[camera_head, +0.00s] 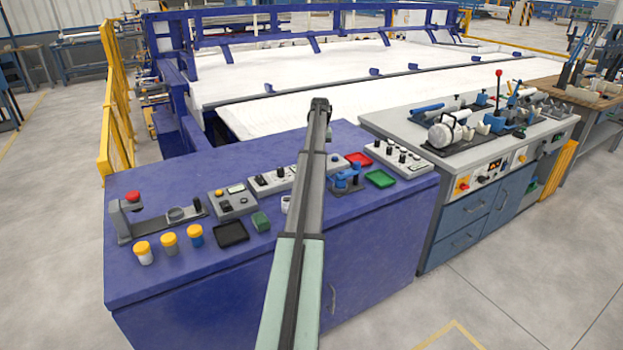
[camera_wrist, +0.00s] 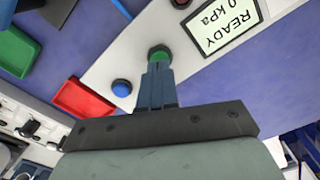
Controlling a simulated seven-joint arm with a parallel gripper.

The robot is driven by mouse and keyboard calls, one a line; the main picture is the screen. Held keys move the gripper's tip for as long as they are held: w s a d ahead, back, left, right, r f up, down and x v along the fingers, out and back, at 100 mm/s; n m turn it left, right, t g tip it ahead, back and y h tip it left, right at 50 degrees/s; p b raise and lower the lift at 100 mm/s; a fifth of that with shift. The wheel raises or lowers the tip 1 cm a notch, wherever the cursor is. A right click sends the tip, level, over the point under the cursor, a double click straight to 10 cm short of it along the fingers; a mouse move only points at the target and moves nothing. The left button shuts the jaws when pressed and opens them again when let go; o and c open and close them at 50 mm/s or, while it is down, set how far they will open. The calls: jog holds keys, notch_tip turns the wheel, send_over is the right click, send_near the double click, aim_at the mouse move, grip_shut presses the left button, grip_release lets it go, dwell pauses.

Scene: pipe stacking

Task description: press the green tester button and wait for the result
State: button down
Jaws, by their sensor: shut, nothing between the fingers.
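The green tester button (camera_wrist: 159,51) sits on a white panel in the wrist view, with a blue button (camera_wrist: 122,88) beside it. The tester's display (camera_wrist: 225,25) shows "READY" and "0 kPa". My gripper (camera_wrist: 158,72) has its fingers together with nothing between them. The fingertips overlap the near edge of the green button in the picture; I cannot tell whether they touch it. In the head view my arm covers the fingers and most of the tester.
A red tray (camera_wrist: 82,100) and a green tray (camera_wrist: 14,52) lie beside the tester. The blue bench (camera_head: 140,279) also holds yellow-lidded jars (camera_head: 169,242), a black tray (camera_head: 231,234) and a control box (camera_head: 233,203). A grey workbench (camera_head: 520,138) stands to the right.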

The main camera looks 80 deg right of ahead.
jog(key=shift+f, duration=1.05)
dwell(0.9)
jog(key=shift+r, duration=3.5)
jog(key=shift+w, duration=0.1)
